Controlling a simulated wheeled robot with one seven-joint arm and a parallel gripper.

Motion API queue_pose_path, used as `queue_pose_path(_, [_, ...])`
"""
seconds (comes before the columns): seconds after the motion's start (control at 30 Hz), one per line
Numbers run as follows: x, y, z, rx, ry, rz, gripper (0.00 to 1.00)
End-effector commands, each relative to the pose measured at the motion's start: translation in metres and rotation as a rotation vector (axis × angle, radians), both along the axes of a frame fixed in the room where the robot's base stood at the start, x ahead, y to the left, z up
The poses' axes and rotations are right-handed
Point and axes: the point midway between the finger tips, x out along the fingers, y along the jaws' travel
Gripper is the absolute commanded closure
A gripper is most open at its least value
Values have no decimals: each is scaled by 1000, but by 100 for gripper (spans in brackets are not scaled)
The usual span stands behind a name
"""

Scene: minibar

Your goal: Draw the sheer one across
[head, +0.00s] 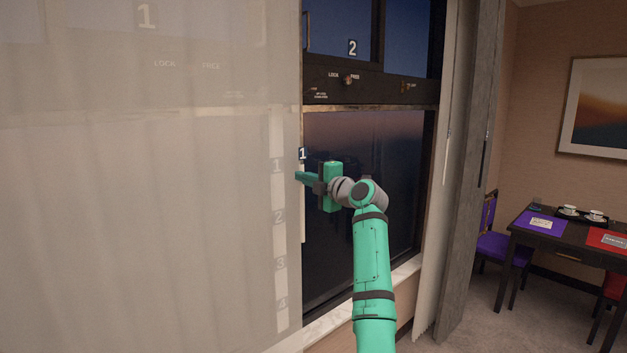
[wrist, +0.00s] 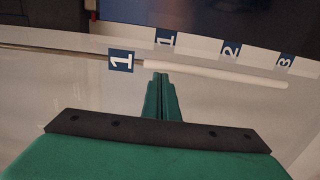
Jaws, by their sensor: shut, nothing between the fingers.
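The sheer (head: 150,220) is a pale, see-through curtain over the left part of the window in the head view, and it also shows in the wrist view (wrist: 50,105). A white wand (head: 303,218) hangs at its right edge below a blue tag marked 1 (head: 302,154). The wand (wrist: 215,72) and tag (wrist: 121,61) show in the wrist view. My gripper (head: 300,176) is at this edge beside the wand. Its fingers (wrist: 160,82) are together with nothing between them, their tips close to the wand. I cannot tell whether they touch it.
The dark window (head: 365,170) is bare right of the sheer, above a pale sill (head: 405,270). A thick grey curtain (head: 470,160) hangs gathered at its right. A numbered strip (head: 280,215) shows through the sheer. A dark table (head: 560,250) with cups stands far right beside a purple chair (head: 497,245).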

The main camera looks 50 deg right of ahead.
Motion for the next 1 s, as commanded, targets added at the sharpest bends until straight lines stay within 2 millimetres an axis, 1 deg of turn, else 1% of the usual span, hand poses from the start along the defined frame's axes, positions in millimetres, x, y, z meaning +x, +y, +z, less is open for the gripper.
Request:
queue_pose_path(0.13, [4, 0, 0, 0, 0, 4, 100])
queue_pose_path(0.5, [2, -4, 0, -1, -2, -3, 100])
queue_pose_path(0.67, [1, -1, 1, -2, -3, -4, 100])
queue_pose_path(0.77, [1, 6, 1, -3, -2, -2, 100])
queue_pose_path(0.87, [1, 19, 0, -3, -1, 4, 100])
queue_pose_path(1.0, [3, 45, 0, -4, 1, 14, 100])
